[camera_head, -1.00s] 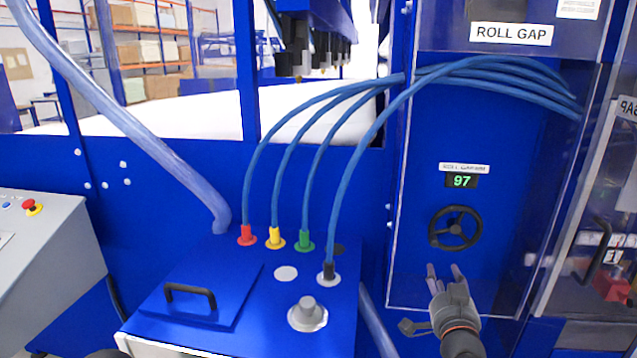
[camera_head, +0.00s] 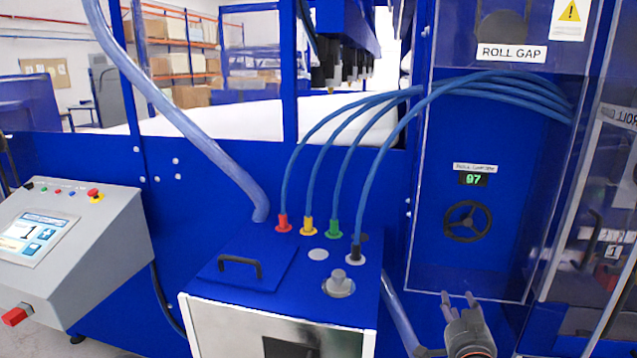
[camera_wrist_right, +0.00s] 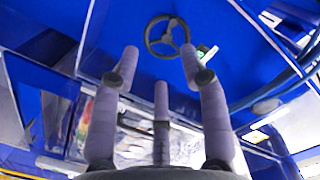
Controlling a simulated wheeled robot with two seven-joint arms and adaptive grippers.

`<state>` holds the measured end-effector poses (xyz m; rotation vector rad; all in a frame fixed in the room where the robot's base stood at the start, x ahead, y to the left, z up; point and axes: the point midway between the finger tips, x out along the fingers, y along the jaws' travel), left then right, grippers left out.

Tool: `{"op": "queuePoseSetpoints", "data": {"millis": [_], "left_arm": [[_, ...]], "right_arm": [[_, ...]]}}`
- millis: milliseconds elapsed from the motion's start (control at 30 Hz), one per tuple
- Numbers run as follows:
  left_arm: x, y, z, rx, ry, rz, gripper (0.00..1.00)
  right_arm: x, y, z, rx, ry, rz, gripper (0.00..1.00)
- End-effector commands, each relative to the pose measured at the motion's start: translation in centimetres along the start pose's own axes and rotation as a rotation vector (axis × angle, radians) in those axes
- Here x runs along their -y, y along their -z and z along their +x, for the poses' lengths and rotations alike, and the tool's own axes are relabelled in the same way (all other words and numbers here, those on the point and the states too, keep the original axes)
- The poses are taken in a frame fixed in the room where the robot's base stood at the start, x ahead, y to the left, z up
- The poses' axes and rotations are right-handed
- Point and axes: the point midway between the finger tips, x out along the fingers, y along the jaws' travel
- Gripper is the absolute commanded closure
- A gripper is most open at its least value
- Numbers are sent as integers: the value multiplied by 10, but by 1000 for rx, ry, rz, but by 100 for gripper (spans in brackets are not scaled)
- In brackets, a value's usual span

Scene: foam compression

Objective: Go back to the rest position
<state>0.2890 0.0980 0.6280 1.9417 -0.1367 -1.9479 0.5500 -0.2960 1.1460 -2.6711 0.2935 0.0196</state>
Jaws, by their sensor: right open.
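My right gripper (camera_head: 459,300) is open and empty at the lower right of the head view, below the black handwheel (camera_head: 467,221) of the roll gap panel. In the right wrist view its fingers (camera_wrist_right: 158,75) are spread with nothing between them. The handwheel (camera_wrist_right: 167,36) shows beyond the fingertips, apart from them. The small display (camera_head: 473,180) above the wheel reads 97. My left gripper is in neither view.
A blue box (camera_head: 225,290) with a black lid handle (camera_head: 240,266), a grey knob (camera_head: 338,283) and several coloured hose fittings stands left of my right gripper. A grey control console (camera_head: 110,240) is at the left. A clear cover (camera_head: 420,200) fronts the wheel panel.

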Motion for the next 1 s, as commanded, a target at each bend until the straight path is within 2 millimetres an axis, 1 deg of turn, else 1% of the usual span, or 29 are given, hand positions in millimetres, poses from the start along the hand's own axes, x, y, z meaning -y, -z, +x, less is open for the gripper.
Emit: {"op": "queuePoseSetpoints", "data": {"millis": [33, 167, 267, 367, 467, 567, 600, 667, 700, 767, 800, 867, 900, 967, 1000], "left_arm": [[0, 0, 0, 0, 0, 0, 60], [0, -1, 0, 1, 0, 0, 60], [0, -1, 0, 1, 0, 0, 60], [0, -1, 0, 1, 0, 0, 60], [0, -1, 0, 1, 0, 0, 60], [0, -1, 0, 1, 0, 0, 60], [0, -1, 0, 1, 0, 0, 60], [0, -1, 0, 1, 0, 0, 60], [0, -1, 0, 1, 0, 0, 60], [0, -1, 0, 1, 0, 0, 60], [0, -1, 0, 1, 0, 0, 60], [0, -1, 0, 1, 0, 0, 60], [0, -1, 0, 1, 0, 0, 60], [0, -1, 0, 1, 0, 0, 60], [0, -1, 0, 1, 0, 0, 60]], "right_arm": [[-1, -8, 2, 19, -2, -4, 55], [-4, -32, 6, 72, -4, -15, 55], [-7, -55, 9, 123, -7, -25, 55], [-11, -82, 12, 185, -11, -36, 55], [-17, -117, 13, 266, -17, -48, 55], [-25, -164, 10, 374, -23, -64, 55], [-29, -184, 8, 419, -26, -70, 55], [-34, -213, 2, 488, -29, -79, 55], [-38, -233, -2, 535, -32, -85, 55], [-44, -261, -10, 604, -37, -91, 55], [-48, -280, -17, 651, -39, -95, 55], [-54, -307, -28, 719, -43, -99, 55], [-58, -324, -36, 766, -46, -102, 55], [-64, -350, -50, 836, -49, -106, 55], [-67, -367, -60, 882, -52, -108, 55]]}}
